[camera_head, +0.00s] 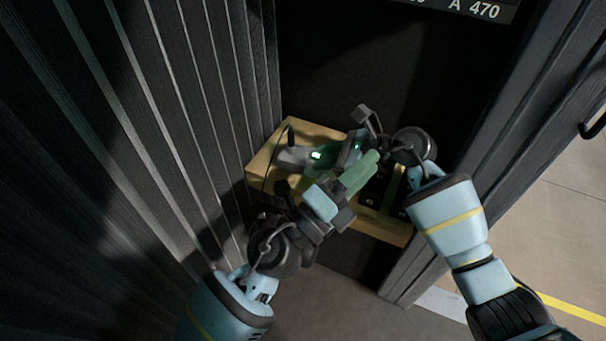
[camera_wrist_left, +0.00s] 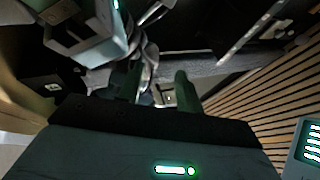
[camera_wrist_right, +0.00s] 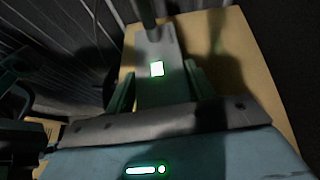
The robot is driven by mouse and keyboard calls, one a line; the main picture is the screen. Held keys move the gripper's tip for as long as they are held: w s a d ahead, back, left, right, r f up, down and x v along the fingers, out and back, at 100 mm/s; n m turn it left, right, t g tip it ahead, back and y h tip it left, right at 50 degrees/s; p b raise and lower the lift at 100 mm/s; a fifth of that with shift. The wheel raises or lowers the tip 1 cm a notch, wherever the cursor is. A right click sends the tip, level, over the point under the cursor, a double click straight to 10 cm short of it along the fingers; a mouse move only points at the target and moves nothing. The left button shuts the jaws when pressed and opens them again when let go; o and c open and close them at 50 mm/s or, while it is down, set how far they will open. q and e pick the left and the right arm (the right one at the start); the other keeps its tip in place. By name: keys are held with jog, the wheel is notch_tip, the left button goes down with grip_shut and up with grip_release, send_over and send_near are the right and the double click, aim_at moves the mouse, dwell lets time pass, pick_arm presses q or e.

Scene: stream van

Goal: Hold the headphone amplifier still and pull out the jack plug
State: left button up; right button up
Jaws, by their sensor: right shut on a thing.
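The headphone amplifier (camera_head: 292,157) is a small grey box with a lit green-white square. It lies on a wooden shelf (camera_head: 262,165). In the right wrist view the amplifier (camera_wrist_right: 152,48) sits between the two green fingers of my right gripper (camera_wrist_right: 159,72), which is shut on it. A dark upright piece (camera_wrist_right: 147,14) at its far end looks like the jack plug; it also shows in the head view (camera_head: 290,135). My left gripper (camera_head: 367,165) is to the right of the amplifier, apart from the plug. Its fingers (camera_wrist_left: 157,82) are spread and look empty.
Dark ribbed wall panels (camera_head: 130,120) stand close on the left. A dark post (camera_head: 480,140) is on the right. Dark items (camera_head: 375,190) lie on the shelf's right part. My two arms cross closely above the shelf.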

pick_arm(q)
jog(key=w+a+r+n+t+y, duration=0.2)
jog(key=w+t+y, duration=0.1)
jog(key=t+y, duration=0.25)
jog(key=m+g+y, duration=0.3)
jog(key=m+y, duration=0.3)
jog(key=y, duration=1)
send_near(291, 135)
jog(key=shift+n, duration=0.3)
jog(key=x, duration=1)
jog(key=shift+w+a, duration=0.1)
jog(key=shift+w, duration=0.3)
jog(key=shift+c, duration=0.4)
grip_shut()
